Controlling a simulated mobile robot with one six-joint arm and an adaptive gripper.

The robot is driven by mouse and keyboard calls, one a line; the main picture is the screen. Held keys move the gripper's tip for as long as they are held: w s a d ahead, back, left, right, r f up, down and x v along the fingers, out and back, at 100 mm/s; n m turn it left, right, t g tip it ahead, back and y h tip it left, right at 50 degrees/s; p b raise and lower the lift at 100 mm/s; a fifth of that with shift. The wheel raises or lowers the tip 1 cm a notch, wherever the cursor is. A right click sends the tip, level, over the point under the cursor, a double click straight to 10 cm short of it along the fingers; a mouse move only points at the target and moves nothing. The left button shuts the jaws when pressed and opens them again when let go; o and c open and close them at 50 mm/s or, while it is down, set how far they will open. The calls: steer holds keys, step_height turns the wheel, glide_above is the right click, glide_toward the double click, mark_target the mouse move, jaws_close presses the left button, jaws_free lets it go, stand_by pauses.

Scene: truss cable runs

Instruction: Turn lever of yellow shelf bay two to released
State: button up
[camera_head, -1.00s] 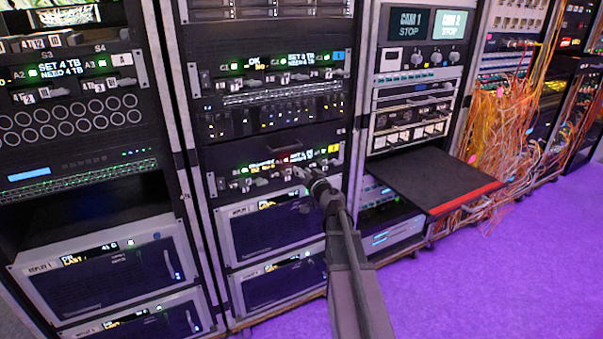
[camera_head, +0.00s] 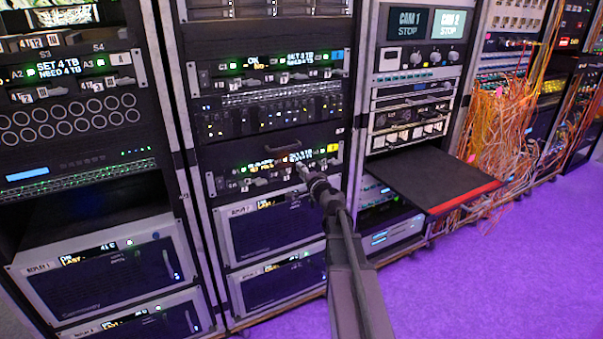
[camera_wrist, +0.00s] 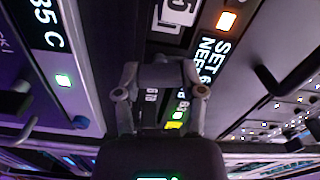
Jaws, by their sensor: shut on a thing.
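The yellow-tagged shelf (camera_head: 222,184) is the dark unit low in the middle rack, with a yellow label at its right end, small lit displays and a row of small levers. My gripper (camera_head: 303,172) is at its front, right of the middle. In the wrist view my gripper (camera_wrist: 160,74) is shut on a small grey lever, mostly hidden between the fingers. Beside it are a display (camera_wrist: 214,60) reading SET and NEED, and an orange light (camera_wrist: 226,21). I cannot read the bay number or tell the lever's exact angle.
A similar blue-tagged shelf (camera_head: 335,77) is higher in the same rack. Drive units (camera_head: 270,231) stand below. A dark pull-out tray with a red edge (camera_head: 465,200) juts out at the right, before hanging orange cables (camera_head: 495,130). The purple floor is clear.

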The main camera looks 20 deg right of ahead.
steer(key=shift+w+m, duration=0.25)
steer(key=shift+m, duration=1.05)
steer(key=o, duration=1.1)
steer(key=shift+o, duration=0.2)
steer(key=shift+s, duration=0.1)
steer(key=shift+s, duration=0.15)
steer(key=s, duration=1.1)
steer(key=shift+s+d, duration=0.2)
steer(key=shift+s, duration=0.2)
